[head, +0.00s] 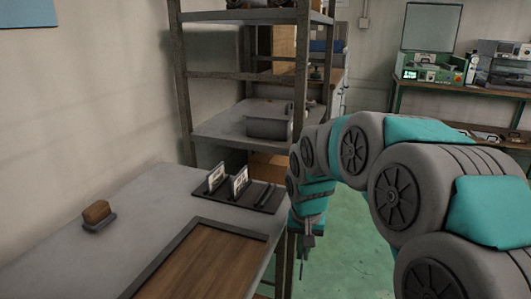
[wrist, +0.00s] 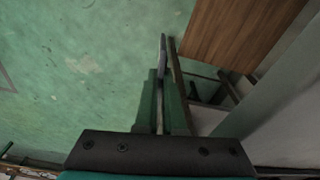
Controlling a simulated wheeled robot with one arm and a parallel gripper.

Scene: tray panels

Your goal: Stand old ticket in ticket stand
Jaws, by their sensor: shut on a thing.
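The ticket stand (head: 256,203) is a dark flat base near the far right edge of the grey table. Two small upright cards, one on the left (head: 216,177) and one further right (head: 239,182), stand in its left and middle parts. Its right part has raised dark bars and shows no card. My gripper (head: 305,258) points down just off the table's right edge, to the right of the stand. In the wrist view its fingers (wrist: 161,110) are shut on a thin flat thing (wrist: 163,52), seen edge-on, which appears to be the old ticket. Its face is hidden.
A brown block in a small grey holder (head: 98,222) sits at the table's left. A wooden panel with a dark rim (head: 200,223) fills the table's front. A metal shelf (head: 186,100) stands behind the table. Green floor (head: 345,240) lies open at right.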

